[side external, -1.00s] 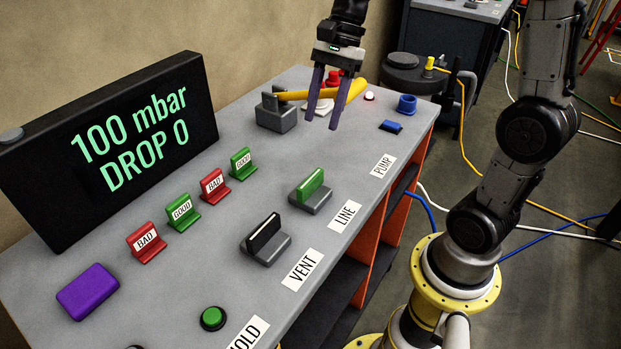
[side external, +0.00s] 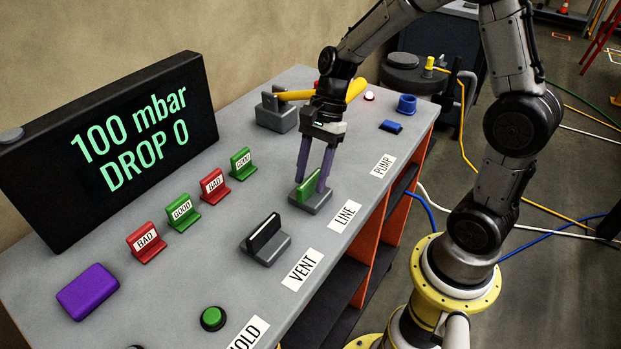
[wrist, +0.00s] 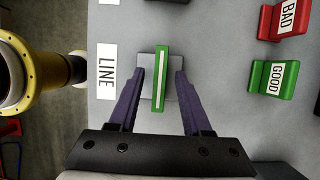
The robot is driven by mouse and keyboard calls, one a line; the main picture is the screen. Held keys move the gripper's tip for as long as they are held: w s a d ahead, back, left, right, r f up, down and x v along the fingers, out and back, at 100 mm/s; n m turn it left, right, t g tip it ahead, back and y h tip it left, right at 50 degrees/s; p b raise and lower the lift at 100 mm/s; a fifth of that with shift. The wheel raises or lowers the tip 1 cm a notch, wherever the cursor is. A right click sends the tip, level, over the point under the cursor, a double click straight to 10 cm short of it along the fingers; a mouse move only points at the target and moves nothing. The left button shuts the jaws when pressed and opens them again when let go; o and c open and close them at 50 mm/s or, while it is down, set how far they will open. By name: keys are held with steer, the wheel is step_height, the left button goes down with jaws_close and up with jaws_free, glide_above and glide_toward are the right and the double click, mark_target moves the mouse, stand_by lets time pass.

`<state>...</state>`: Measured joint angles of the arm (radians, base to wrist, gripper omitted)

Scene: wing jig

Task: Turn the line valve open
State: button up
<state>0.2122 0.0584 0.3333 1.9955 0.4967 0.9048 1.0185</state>
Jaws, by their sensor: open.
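The line valve (side external: 307,193) is a green bar handle on a grey base, beside the LINE label (side external: 345,215). In the wrist view the green handle (wrist: 161,80) lies between my two purple fingers, with a gap on each side. My gripper (side external: 313,182) is open and points down over the valve, its fingertips at the handle's height or close to it. I cannot tell from the side view whether a finger touches the handle.
The black-handled vent valve (side external: 265,236) stands nearer the camera. Red and green GOOD and BAD tabs (side external: 182,212) line the panel. A display (side external: 120,145) reads 100 mbar, DROP 0.

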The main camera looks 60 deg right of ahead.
steer(key=shift+a+f, duration=0.2)
steer(key=shift+f, duration=0.35)
jaws_close()
